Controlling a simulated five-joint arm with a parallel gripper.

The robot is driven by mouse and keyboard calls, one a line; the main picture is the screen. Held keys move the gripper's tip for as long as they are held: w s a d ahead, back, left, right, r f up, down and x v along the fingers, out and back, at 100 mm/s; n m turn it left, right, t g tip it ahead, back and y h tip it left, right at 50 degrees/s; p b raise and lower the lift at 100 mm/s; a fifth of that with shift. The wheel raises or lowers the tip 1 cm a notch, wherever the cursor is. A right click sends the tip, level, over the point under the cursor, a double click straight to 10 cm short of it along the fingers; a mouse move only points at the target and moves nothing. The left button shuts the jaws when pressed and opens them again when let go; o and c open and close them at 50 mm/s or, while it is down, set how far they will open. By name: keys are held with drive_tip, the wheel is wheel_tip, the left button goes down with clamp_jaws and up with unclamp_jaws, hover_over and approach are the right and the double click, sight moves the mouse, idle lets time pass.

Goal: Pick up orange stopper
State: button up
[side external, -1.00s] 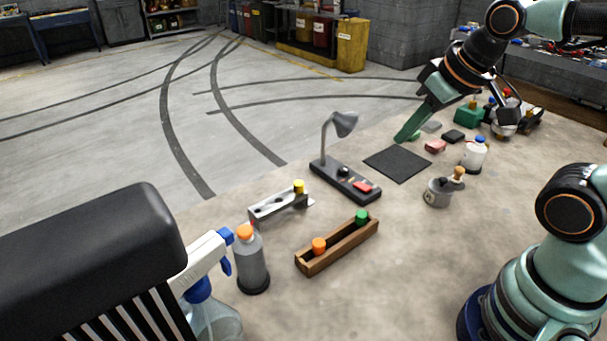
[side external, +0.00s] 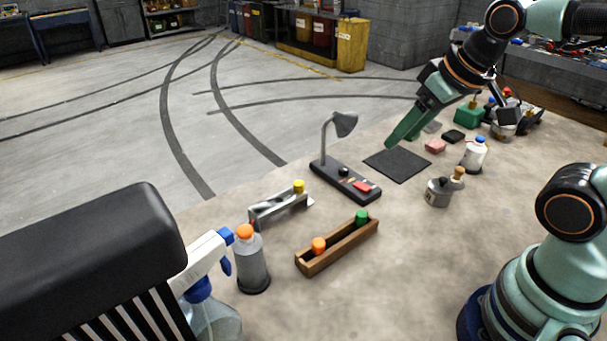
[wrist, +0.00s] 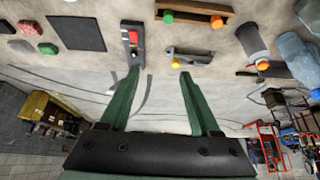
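An orange stopper (side external: 318,245) stands in the near left end of a narrow wooden tray (side external: 340,248), with a green stopper (side external: 361,217) at the far end. In the wrist view the orange stopper (wrist: 216,22) is at the top, right of centre. A grey bottle (side external: 252,265) left of the tray also has an orange top (side external: 244,231). My gripper (side external: 390,145) is above the far edge of the dark mat, well away from the tray. In the wrist view my gripper (wrist: 159,73) has its two green fingers spread apart, with nothing between them.
A lamp on a dark base (side external: 345,183) and a metal rack (side external: 278,206) with a yellow stopper (side external: 298,187) stand between the mat (side external: 397,166) and the bottle. A grey pot (side external: 438,193) and a white bottle (side external: 474,155) stand right. A spray bottle (side external: 212,315) is near left.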

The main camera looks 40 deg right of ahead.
drive_tip(key=shift+a, duration=0.1)
drive_tip(key=n+g, duration=0.6)
drive_tip(key=n, duration=1.2)
hover_over(319, 243)
drive_tip(key=f, duration=1.5)
drive_tip(key=shift+s+d, duration=0.2)
drive_tip(key=shift+w+a+f, duration=0.1)
drive_tip(key=shift+w+f, duration=0.05)
drive_tip(key=shift+f, duration=1.4)
drive_tip(key=shift+w+a+f, duration=0.1)
drive_tip(key=shift+f, duration=1.4)
clamp_jaws()
